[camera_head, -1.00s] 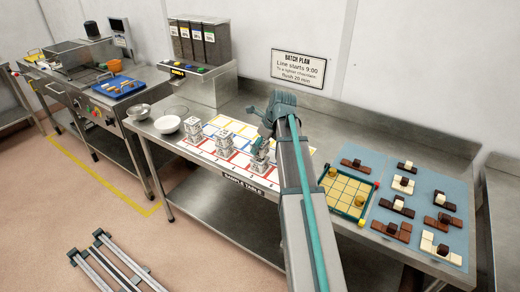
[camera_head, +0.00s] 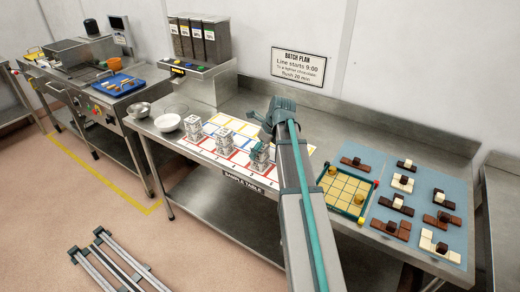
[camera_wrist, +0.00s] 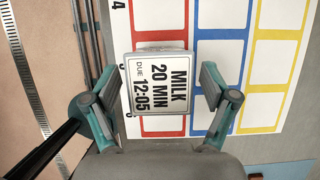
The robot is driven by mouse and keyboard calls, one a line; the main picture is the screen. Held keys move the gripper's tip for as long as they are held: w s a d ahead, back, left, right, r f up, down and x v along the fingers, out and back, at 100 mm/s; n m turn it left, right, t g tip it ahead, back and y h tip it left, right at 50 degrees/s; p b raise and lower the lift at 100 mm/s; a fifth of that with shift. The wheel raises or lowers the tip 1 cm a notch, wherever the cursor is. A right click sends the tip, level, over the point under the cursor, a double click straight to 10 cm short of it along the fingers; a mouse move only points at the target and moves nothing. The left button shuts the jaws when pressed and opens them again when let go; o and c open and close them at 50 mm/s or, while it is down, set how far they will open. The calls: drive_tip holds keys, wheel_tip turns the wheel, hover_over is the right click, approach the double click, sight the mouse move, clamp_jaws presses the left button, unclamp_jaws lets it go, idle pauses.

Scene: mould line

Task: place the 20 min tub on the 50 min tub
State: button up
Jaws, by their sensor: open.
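The 20 min tub (camera_wrist: 156,85), a white block-shaped tub labelled "MILK 20 MIN DUE 12:05", is upright between my fingers in the wrist view. My gripper (camera_wrist: 160,88) is open, with one finger on each side of it; I cannot tell whether they touch it. In the head view my gripper (camera_head: 260,148) is at the rightmost tub (camera_head: 258,163) of a row on the sample mat. Two more white tubs, one in the middle (camera_head: 223,138) and one at the left (camera_head: 194,127), stand in that row. Their labels are too small to read, so I cannot tell which is the 50 min tub.
The sample mat (camera_head: 244,131) has red, blue and yellow outlined cells. A teal-framed grid tray (camera_head: 344,191) and a blue mat (camera_head: 418,210) with chocolate pieces lie to the right. A dispenser (camera_head: 199,72) stands behind.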

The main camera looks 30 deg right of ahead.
drive_tip(key=b+v, duration=0.2)
drive_tip(key=v, duration=1)
drive_tip(key=shift+r, duration=0.15)
